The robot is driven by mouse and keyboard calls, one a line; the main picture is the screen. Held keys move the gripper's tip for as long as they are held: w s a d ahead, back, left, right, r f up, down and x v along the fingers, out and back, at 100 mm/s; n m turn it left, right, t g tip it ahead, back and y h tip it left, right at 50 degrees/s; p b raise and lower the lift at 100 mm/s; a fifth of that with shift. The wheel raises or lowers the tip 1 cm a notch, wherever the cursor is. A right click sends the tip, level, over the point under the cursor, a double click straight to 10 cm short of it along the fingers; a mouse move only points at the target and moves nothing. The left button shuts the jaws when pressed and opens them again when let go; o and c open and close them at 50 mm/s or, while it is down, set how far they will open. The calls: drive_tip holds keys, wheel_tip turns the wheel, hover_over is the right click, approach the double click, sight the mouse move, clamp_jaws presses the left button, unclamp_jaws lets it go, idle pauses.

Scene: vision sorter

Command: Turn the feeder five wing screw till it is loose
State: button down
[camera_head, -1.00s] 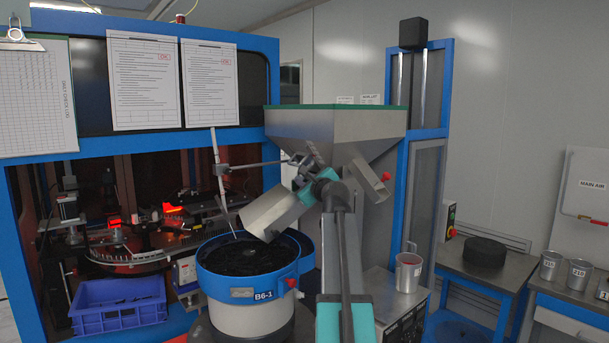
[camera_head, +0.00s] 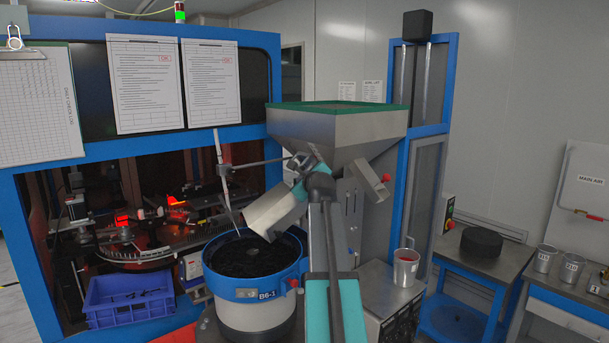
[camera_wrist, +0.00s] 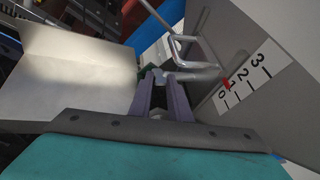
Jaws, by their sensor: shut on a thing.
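My gripper (camera_head: 306,164) is at the metal chute (camera_head: 272,212) below the hopper (camera_head: 345,130). In the wrist view my gripper's fingers (camera_wrist: 163,88) are closed together on a small grey piece (camera_wrist: 159,76), which appears to be the wing screw. The fingers hide most of it, so its turn angle and looseness cannot be told. Beside it a scale plate (camera_wrist: 245,78) marked 0 to 3 has a red pointer (camera_wrist: 227,84) near 1. The bowl feeder (camera_head: 255,290) below the chute is labelled B6-1 and holds dark parts.
A bent metal rod (camera_wrist: 185,38) runs close to my fingers in the wrist view. A blue crate (camera_head: 130,306) stands at the left. A metal cup (camera_head: 405,268) stands on the cabinet at the right. A table with a black disc (camera_head: 481,242) is further right.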

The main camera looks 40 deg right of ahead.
drive_tip(key=shift+w+a+r+m+g+h+p, duration=0.15)
drive_tip(key=shift+r+m+g+h+p, duration=0.1)
drive_tip(key=shift+g, duration=0.45)
drive_tip(key=shift+w+r+m+g+h+p, duration=0.15)
drive_tip(key=shift+g+h, duration=0.1)
drive_tip(key=shift+g, duration=0.45)
drive_tip(key=c, duration=1.6)
unclamp_jaws()
drive_tip(key=shift+c, duration=0.2)
drive_tip(key=shift+s+a, duration=0.1)
drive_tip(key=b+v, duration=0.5)
drive_tip(key=v, duration=0.8)
drive_tip(key=shift+s+r, duration=0.15)
drive_tip(key=shift+s, duration=0.05)
drive_tip(key=shift+a, duration=0.15)
drive_tip(key=shift+c, duration=0.2)
